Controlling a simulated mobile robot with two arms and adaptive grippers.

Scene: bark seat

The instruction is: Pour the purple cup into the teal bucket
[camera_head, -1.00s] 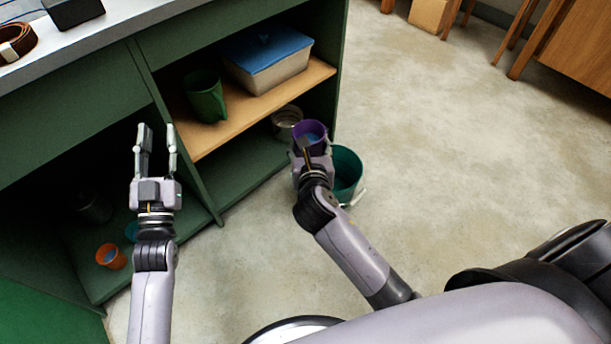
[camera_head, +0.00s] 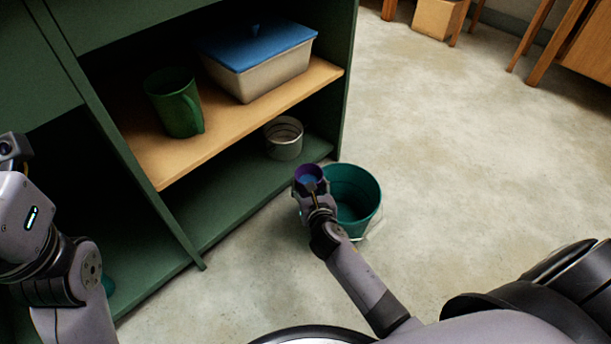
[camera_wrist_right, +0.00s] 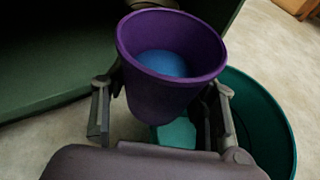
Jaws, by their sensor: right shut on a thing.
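The purple cup (camera_head: 308,175) is held upright in my right gripper (camera_head: 311,189), with blue contents inside. In the right wrist view the purple cup (camera_wrist_right: 168,95) sits between the two fingers of the gripper (camera_wrist_right: 160,110), which are shut on it. The teal bucket (camera_head: 357,197) stands on the floor, just right of and behind the cup. It also shows in the right wrist view (camera_wrist_right: 266,120), below and to the right of the cup, partly hidden by cup and gripper. My left arm is at the left edge of the head view; its fingers are out of frame.
A green shelf unit fills the left. Its wooden shelf (camera_head: 165,160) holds a green mug (camera_head: 174,105) and a lidded box (camera_head: 258,65). A metal tin (camera_head: 283,138) stands on the lower shelf, near the bucket. The floor (camera_head: 450,150) to the right is clear.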

